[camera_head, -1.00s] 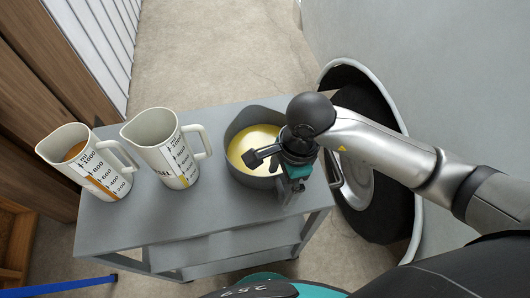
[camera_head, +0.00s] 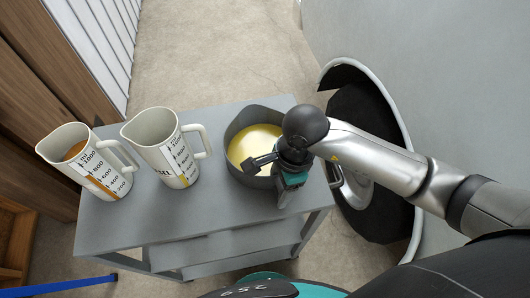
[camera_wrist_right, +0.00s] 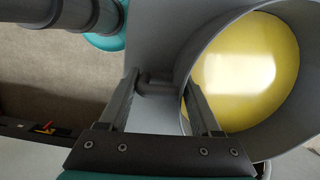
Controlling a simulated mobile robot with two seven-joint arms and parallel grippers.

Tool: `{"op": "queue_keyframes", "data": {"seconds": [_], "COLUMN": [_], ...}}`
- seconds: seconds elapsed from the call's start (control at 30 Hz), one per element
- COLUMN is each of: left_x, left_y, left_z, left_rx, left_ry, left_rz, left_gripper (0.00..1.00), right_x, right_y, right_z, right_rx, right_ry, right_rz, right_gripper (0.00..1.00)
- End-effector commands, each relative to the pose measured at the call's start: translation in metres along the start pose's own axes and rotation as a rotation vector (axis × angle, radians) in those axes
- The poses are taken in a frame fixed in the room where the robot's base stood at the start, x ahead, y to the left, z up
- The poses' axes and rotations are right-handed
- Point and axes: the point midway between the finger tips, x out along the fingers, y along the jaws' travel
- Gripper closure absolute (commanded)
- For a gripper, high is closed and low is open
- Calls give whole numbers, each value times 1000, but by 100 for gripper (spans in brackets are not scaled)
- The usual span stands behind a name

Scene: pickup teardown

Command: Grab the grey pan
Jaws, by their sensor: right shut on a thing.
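The grey pan (camera_head: 236,127) stands on the right part of the grey cart top, with yellow liquid inside. In the right wrist view the pan (camera_wrist_right: 187,62) fills the right side. Its short grey handle sticks out to the left, between the two fingers. My right gripper (camera_wrist_right: 163,88) is shut on the pan by this handle. In the head view my right gripper (camera_head: 283,194) is at the pan's near right side, and my wrist hides the handle and part of the rim. My left gripper is not in view.
Two measuring jugs stand left of the pan on the cart (camera_head: 215,222): a middle one (camera_head: 150,130) and a left one (camera_head: 65,143) with orange-brown contents. The cart's front middle is clear.

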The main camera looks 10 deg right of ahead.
Motion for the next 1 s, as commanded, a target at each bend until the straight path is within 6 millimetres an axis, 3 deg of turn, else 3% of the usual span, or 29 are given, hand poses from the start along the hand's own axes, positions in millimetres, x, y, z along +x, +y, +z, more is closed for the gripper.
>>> {"op": "queue_keyframes", "data": {"seconds": [0.03, 0.33, 1.0], "left_x": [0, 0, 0], "left_y": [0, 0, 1], "left_z": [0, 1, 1], "left_rx": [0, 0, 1], "left_ry": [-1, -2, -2], "left_rz": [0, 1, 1], "left_gripper": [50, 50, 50], "right_x": [0, 0, -3], "right_y": [0, 0, -1], "right_z": [0, 0, 0], "right_rx": [0, 0, 0], "right_ry": [0, 0, -1], "right_rz": [0, 0, -4], "right_gripper": [66, 100, 100]}}
